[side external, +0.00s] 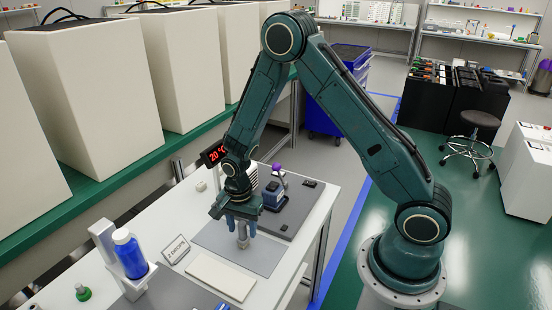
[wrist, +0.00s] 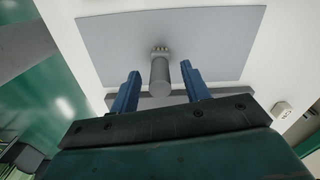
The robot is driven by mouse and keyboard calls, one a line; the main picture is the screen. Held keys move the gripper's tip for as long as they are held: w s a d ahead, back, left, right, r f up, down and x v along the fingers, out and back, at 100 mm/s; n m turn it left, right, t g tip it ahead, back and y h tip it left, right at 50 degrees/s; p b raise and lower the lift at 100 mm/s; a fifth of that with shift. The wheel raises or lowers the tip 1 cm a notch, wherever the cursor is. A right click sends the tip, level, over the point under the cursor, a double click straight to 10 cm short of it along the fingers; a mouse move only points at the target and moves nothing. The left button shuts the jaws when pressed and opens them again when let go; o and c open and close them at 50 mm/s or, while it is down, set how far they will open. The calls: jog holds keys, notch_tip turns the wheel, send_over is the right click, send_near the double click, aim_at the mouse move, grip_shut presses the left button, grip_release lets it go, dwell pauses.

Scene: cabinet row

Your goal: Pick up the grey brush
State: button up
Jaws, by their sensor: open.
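The grey brush (side external: 243,238) is a short cylinder standing over a grey mat (side external: 270,259) on the white table. In the wrist view the brush (wrist: 159,76) shows its round end toward me, with pale bristles at its far end by the mat (wrist: 110,42). My gripper (side external: 239,224) is above the mat, pointing down, with its fingers around the upper part of the brush. In the wrist view the blue fingers of my gripper (wrist: 160,70) are apart, one on each side of the brush, with visible gaps. Whether the bristles touch the mat is hard to tell.
A pale flat board (side external: 220,277) and a small sign (side external: 175,250) lie near the mat. A blue bottle (side external: 130,255) stands in a white holder at the lower left. A blue device (side external: 273,196) stands behind my gripper. Large white boxes (side external: 100,100) line the green shelf at left.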

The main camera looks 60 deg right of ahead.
grip_shut()
jog(key=shift+r, duration=0.15)
dwell(0.4)
notch_tip(320, 180, up, 20)
dwell(0.7)
jog(key=shift+w, duration=0.15)
dwell(0.4)
jog(key=w+d+f, duration=0.1)
jog(key=w+d, duration=1)
jog(key=d, duration=0.5)
jog(key=shift+w, duration=0.4)
